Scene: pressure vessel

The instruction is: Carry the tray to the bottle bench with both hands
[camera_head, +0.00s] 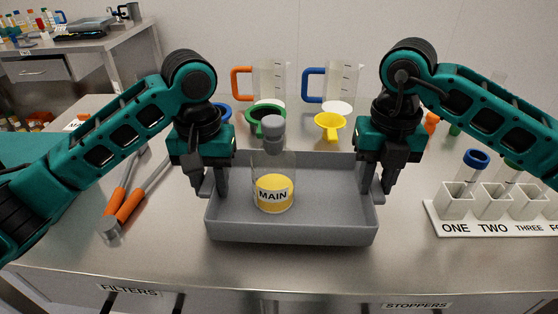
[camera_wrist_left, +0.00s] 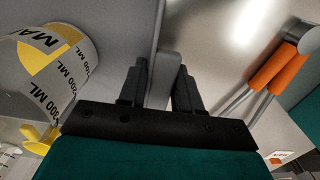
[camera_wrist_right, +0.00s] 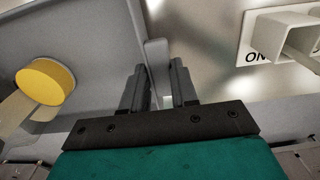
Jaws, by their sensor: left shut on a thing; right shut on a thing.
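A grey tray (camera_head: 330,213) is on or just above the steel bench in the middle of the head view; I cannot tell if it touches. A clear bottle marked MAIN (camera_head: 274,193), with yellow contents and a grey stopper, stands upright inside it, left of centre. My left gripper (camera_head: 208,190) is shut on the tray's left wall, which shows between its fingers in the left wrist view (camera_wrist_left: 163,75). My right gripper (camera_head: 376,188) is shut on the tray's right wall, which also shows in the right wrist view (camera_wrist_right: 157,65). I cannot tell which bench is the bottle bench.
Orange-handled tongs (camera_head: 127,205) lie left of the tray. A white rack (camera_head: 490,222) marked ONE, TWO, THREE stands right. Behind the tray are a yellow funnel (camera_head: 330,125), a green funnel (camera_head: 258,115) and two measuring jugs. Another bench (camera_head: 75,42) with equipment stands at the far left.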

